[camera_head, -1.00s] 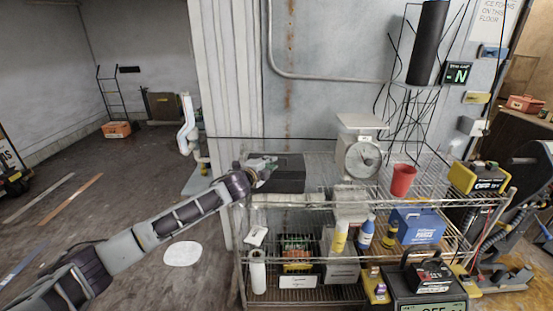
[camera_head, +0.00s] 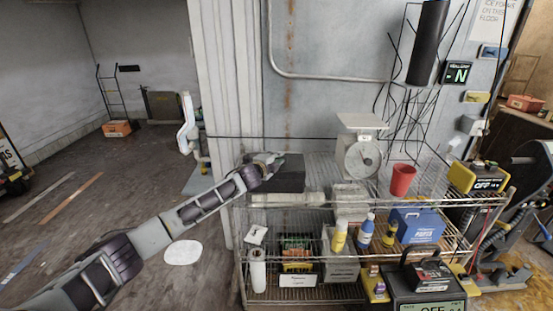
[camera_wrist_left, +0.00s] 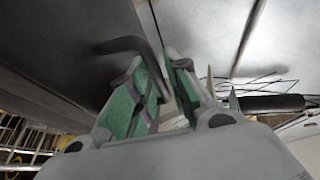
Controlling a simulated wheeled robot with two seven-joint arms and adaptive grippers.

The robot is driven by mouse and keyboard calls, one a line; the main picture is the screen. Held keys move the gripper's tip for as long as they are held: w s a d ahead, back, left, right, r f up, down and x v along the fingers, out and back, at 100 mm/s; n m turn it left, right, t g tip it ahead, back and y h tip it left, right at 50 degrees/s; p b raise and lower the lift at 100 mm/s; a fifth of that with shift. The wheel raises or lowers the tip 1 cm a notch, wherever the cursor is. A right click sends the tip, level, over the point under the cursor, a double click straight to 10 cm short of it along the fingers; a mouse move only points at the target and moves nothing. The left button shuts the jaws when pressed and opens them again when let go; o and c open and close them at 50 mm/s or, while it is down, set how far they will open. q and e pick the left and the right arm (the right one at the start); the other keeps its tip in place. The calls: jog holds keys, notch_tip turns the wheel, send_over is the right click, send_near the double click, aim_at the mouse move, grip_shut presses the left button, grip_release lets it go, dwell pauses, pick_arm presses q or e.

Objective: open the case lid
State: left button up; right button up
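The dark grey case (camera_head: 290,178) sits on the top wire shelf, left of the scale; its lid looks down, though its left part is hidden by my gripper. My left gripper (camera_head: 270,160) is at the case's upper left side. In the left wrist view, its green-padded fingers (camera_wrist_left: 160,65) stand apart with a gap between them. A bent black handle (camera_wrist_left: 125,44) runs behind the left finger and down into that gap; I cannot tell whether the fingers touch it. A dark flat face, likely the case (camera_wrist_left: 55,50), fills the upper left there. My right gripper is not in view.
The wire shelf rack (camera_head: 330,200) also holds a scale (camera_head: 360,155) and a red cup (camera_head: 402,180) right of the case. Bottles and a blue box (camera_head: 417,226) stand on the shelf below. A wall rises close behind. Open floor lies left.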

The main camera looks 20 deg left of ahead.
pick_arm(q)
jog(key=shift+w+f, duration=0.1)
jog(key=shift+w, duration=0.2)
grip_shut()
